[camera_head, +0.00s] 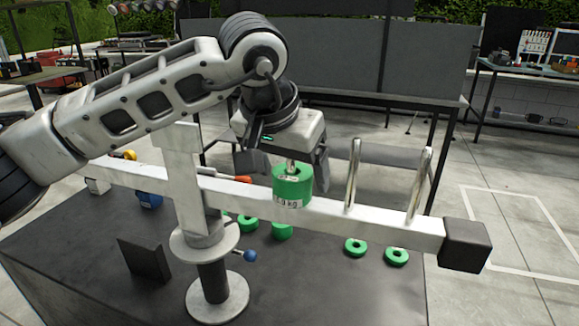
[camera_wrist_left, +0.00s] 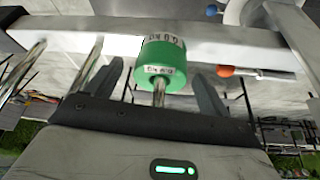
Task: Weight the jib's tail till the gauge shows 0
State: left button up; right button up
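The white jib beam (camera_head: 330,214) runs across the table on a post (camera_head: 212,283), ending at the right in a dark block (camera_head: 466,246). A green weight with a kg label (camera_head: 292,188) sits around the peg nearest the post; it also shows in the left wrist view (camera_wrist_left: 162,62). Two other pegs (camera_head: 352,178) (camera_head: 419,186) are bare. My left gripper (camera_head: 285,168) is just above the green weight. In the left wrist view its fingers (camera_wrist_left: 160,95) stand apart on either side of the peg, with gaps. No gauge reading is legible. My right gripper is out of view.
Several green ring weights lie on the dark table, including two at the right (camera_head: 355,247) (camera_head: 396,257). A dark upright plate (camera_head: 144,260) and a blue knob (camera_head: 250,256) are near the post. A blue object (camera_head: 149,200) is at the beam's left part.

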pick_arm(q)
jog(key=shift+s+f, duration=0.2)
jog(key=shift+f, duration=0.6)
jog(key=w+v, duration=0.1)
jog(key=v, duration=1.6)
jog(key=shift+r, duration=0.35)
jog(key=shift+s+d, duration=0.15)
jog(key=shift+d, duration=0.05)
